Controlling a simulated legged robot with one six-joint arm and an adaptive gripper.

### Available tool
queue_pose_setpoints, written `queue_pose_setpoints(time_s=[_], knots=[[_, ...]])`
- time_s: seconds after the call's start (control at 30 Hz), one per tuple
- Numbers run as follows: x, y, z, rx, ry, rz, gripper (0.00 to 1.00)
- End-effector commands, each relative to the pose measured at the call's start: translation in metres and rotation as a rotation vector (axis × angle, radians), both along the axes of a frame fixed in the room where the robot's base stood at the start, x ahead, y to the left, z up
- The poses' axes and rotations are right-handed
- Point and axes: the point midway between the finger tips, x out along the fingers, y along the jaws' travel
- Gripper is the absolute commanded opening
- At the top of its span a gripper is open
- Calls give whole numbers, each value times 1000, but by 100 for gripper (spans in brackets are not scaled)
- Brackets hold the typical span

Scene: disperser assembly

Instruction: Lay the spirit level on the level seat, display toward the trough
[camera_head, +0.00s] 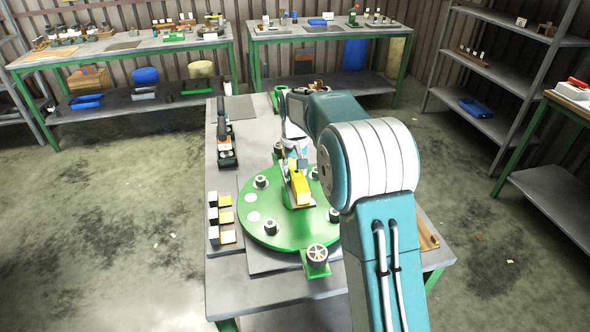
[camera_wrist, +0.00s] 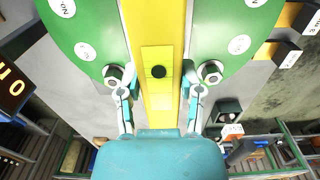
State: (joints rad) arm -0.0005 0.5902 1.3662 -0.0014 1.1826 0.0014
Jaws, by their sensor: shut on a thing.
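The yellow spirit level (camera_head: 299,187) is in my gripper (camera_head: 297,168), over the middle of the round green plate (camera_head: 262,218) on the workbench. In the wrist view the level (camera_wrist: 160,28) runs up the picture as a long yellow bar with a dark round spot on it. The fingers of my gripper (camera_wrist: 160,98) press on its two sides. I cannot tell whether the level touches the plate. I cannot make out the level seat, the trough or which way the level's display faces.
Several metal knobs (camera_head: 261,181) stand around the plate. A handwheel (camera_head: 317,252) sits at its front edge. Small white and yellow blocks (camera_head: 226,200) lie to its left, and a green tray (camera_head: 228,160) is farther back. A dark panel with orange digits (camera_wrist: 15,88) shows in the wrist view.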

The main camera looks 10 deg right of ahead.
Motion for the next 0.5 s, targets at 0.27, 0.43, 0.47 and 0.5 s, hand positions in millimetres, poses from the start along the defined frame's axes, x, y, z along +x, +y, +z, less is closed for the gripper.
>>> queue_pose_setpoints(time_s=[0.27, 0.43, 0.47, 0.5], knots=[[0, 0, -1, 0, 1, 0, 82], [0, 0, -1, 0, 1, 0, 82], [0, 0, -1, 0, 1, 0, 82], [0, 0, -1, 0, 1, 0, 82]])
